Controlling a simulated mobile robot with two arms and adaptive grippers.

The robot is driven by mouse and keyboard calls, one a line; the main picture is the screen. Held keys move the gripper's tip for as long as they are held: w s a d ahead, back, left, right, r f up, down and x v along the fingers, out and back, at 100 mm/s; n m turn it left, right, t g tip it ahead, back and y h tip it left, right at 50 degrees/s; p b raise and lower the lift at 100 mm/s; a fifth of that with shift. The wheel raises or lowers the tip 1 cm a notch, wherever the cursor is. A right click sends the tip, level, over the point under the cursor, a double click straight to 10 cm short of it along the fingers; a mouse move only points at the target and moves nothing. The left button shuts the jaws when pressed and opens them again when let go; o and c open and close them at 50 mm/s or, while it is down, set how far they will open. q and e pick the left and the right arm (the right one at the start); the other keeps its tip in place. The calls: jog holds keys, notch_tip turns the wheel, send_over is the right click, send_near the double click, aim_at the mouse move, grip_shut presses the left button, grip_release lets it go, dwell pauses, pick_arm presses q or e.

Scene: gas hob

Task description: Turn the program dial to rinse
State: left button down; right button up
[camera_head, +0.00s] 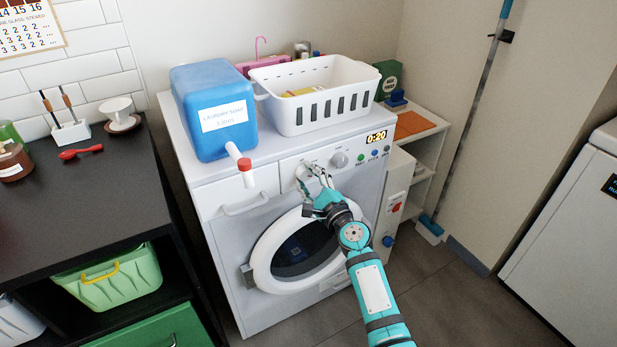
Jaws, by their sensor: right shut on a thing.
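The washing machine (225,262) has a control panel on its upper front. A round white dial (303,173) sits at the panel's left part, and my right gripper (312,174) is shut on it, partly covering it. I take this to be the program dial; its pointer and the position labels around it are too small or hidden to read. A second round knob (340,159) sits to its right, apart from my fingers. The display (376,137) reads 0:20. My left gripper is not in view.
A blue laundry soap jug (205,100) with a red-capped spout overhangs the machine's front, left of my gripper. A white basket (290,118) stands on top. A dark counter (100,190) stands left, shelves (425,150) right.

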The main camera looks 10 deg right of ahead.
jog(key=o, duration=1.2)
jog(key=shift+f, duration=0.1)
jog(key=shift+c, duration=0.2)
jog(key=v, duration=1.2)
jog(key=shift+f, duration=0.1)
